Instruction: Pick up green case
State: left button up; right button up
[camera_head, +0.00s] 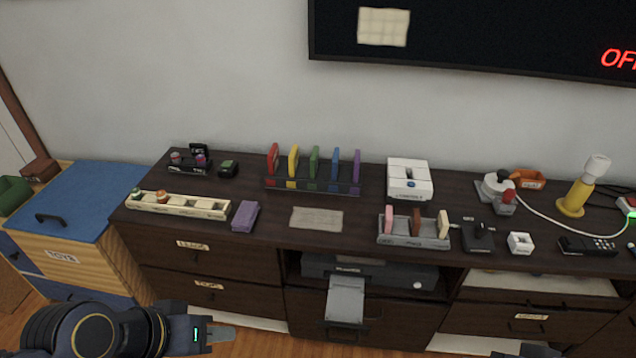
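The green case (314,164) stands upright in a dark rack (313,190) on the dark wooden cabinet, in the middle slot. A yellow case (293,163) stands to its left and a blue case (336,168) to its right. The rack's front edge hides the lower end of the green case. My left gripper (222,334) is at the lower left, in front of the cabinet and well below and away from the rack. It is seen from the side, so its finger gap does not show. Only a dark bit of my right arm (530,351) shows at the bottom edge.
In front of the rack lies a flat beige pad (316,218). A white box (409,179) stands to the rack's right, with a grey tray (413,238) before it. A cream tray (178,205) and purple block (245,216) are front left. A blue-lidded box (75,203) stands left.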

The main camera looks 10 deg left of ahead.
aim_at(314, 159)
jog(key=i+j+z, duration=0.3)
jog(key=z, duration=0.15)
jog(key=i+j+z, duration=0.25)
jog(key=z, duration=0.2)
jog(key=i+j+z, duration=0.15)
jog(key=j+z, duration=0.3)
jog(key=j, duration=0.15)
